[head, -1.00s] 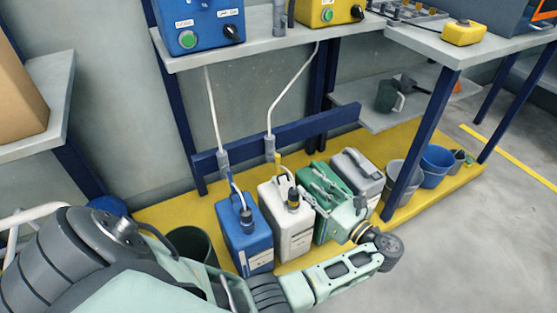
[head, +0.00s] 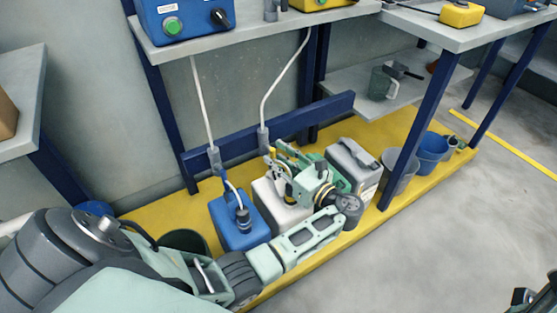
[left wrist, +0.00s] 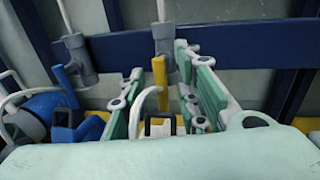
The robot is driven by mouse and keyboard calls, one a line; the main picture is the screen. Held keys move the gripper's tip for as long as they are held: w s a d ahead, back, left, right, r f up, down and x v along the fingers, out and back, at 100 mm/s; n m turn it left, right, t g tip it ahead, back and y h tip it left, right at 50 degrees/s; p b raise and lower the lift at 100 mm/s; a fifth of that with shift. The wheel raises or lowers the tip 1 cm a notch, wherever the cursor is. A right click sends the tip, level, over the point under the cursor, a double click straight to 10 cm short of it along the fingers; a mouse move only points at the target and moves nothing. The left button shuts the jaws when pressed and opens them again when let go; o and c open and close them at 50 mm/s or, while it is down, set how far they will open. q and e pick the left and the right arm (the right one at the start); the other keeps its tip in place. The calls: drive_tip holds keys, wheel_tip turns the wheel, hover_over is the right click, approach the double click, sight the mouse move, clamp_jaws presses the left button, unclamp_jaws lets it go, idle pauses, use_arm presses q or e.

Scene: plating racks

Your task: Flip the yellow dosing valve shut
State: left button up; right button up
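The yellow dosing valve's lever (head: 271,157) shows below a grey fitting at the end of the right-hand white hose, above the white jug (head: 268,192). In the left wrist view a yellow lever (left wrist: 159,71) hangs roughly upright under a grey fitting (left wrist: 163,41). My left gripper (head: 281,161) is open at the valve. Its green fingers (left wrist: 163,85) stand apart on either side of the yellow lever in the left wrist view; I cannot tell whether either touches it. Part of my right gripper (head: 527,300) shows at the lower right corner; its fingers are unclear.
A blue jug (head: 238,226) stands left of the white one. A dark blue beam (head: 310,118) runs behind the fittings. The shelf (head: 250,33) hangs above. A table leg (head: 425,130) stands right.

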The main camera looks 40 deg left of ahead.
use_arm(q)
clamp_jaws()
drive_tip(key=shift+r, duration=0.1)
idle(0.4)
